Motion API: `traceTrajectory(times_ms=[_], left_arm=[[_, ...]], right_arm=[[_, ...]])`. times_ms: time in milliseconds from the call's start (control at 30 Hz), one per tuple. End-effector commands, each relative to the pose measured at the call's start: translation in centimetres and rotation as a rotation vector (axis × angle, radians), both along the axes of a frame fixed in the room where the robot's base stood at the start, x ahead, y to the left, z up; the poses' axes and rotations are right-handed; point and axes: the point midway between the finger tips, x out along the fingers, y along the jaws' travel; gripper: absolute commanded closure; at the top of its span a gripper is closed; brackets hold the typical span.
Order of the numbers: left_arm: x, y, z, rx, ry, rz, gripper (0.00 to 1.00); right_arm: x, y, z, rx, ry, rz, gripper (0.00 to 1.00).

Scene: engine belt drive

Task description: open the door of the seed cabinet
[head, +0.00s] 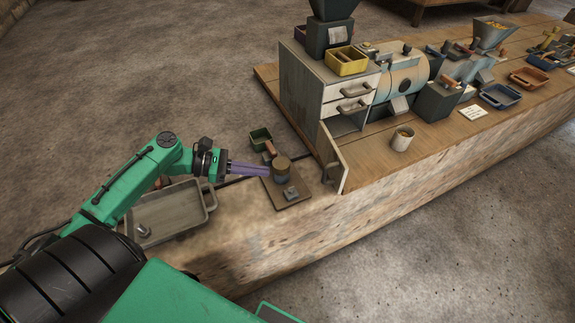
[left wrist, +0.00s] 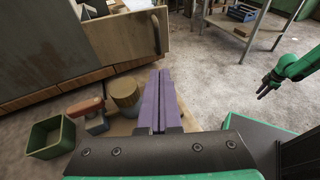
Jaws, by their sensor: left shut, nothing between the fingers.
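The seed cabinet (head: 300,92) is a grey-green box with two pale drawers, standing on the long wooden bench. Its door (head: 335,162), below the drawers, stands swung out toward the bench's front edge, and the lower compartment shows open. In the left wrist view the door (left wrist: 120,42) shows its wooden face, with a handle (left wrist: 156,34) near its free edge. My left gripper (head: 268,169) has purple fingers, shut and empty, left of the door and apart from it. These fingers (left wrist: 160,78) point toward the door's lower edge. My right gripper (left wrist: 268,88) is small and far off at right.
A wooden board (head: 290,190) by my left gripper carries a round wooden block (head: 281,168) and a small metal piece. A green bin (head: 260,138) stands behind. A grey tray (head: 170,220) lies left. A cup (head: 402,138) stands right of the door.

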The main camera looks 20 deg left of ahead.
Motion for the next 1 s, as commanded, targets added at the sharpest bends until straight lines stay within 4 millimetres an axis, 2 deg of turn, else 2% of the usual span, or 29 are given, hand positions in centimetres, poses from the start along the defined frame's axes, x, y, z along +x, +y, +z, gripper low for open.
traceTrajectory(times_ms=[167, 500, 700, 833, 1000], left_arm=[[0.9, -1.4, -0.8, 0.004, 0.003, -0.004, 1.0], [4.4, -7.6, -2.8, 0.002, 0.0, -0.002, 1.0], [6.1, -10.7, -2.9, 0.003, 0.001, -0.001, 1.0], [6.5, -11.6, -3.1, 0.004, 0.002, -0.002, 1.0], [6.6, -11.8, -3.2, 0.005, 0.003, -0.001, 1.0]], right_arm=[[-0.3, 0.0, -0.3, -0.001, 0.005, 0.0, 0.64], [0.1, -0.2, -0.1, -0.003, -0.002, 0.002, 0.64], [0.0, -0.3, 0.6, -0.004, 0.0, 0.002, 0.64], [0.0, -0.4, 0.7, -0.005, 0.0, 0.001, 0.64], [0.0, -0.3, 0.7, -0.005, 0.0, 0.001, 0.64]])
